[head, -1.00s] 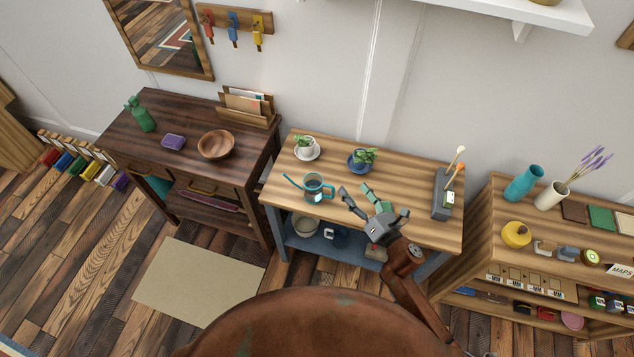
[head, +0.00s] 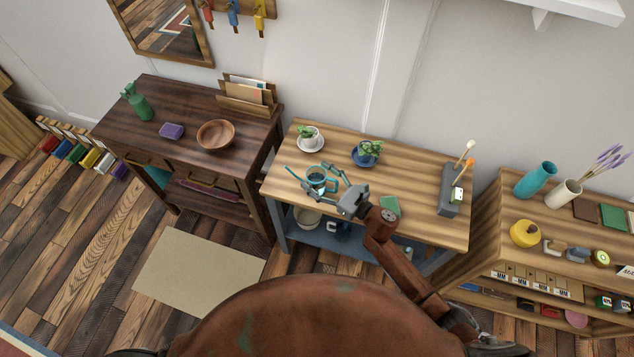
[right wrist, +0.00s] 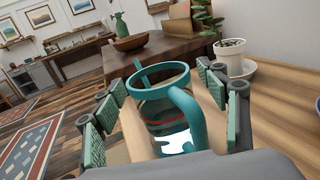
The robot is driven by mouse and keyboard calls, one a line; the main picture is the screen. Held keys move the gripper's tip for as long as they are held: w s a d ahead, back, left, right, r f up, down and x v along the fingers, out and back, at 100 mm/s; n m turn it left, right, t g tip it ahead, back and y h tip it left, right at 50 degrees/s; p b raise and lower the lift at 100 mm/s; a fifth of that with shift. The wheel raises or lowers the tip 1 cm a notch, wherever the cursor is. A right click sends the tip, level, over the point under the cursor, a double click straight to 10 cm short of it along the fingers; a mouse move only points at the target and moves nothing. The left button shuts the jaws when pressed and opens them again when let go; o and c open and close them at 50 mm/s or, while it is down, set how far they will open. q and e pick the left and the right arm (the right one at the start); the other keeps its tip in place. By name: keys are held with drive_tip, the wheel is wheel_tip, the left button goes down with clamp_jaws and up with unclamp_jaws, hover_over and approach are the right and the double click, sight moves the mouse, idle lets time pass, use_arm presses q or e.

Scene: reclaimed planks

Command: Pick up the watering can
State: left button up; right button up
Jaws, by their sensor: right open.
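The teal watering can (head: 316,182) stands on the middle wooden table (head: 410,190), with its spout pointing left. In the right wrist view, the watering can (right wrist: 165,105) shows a teal rim, a loop handle towards me and a shiny body. My right gripper (head: 326,182) is open, with its fingers on either side of the can. In the right wrist view, the padded fingers (right wrist: 160,115) flank the can with gaps on both sides. I cannot tell whether either finger touches it. My left gripper is not in view.
A white potted plant (head: 309,138) and a blue potted plant (head: 367,153) stand behind the can. A green item (head: 390,206) lies right of it. A grey holder (head: 450,197) stands at the table's right end. The dark desk (head: 180,105) is to the left.

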drive_tip(key=shift+w+a, duration=0.1)
drive_tip(key=c, duration=1.4)
drive_tip(key=shift+r, duration=0.1)
drive_tip(key=shift+c, duration=1.2)
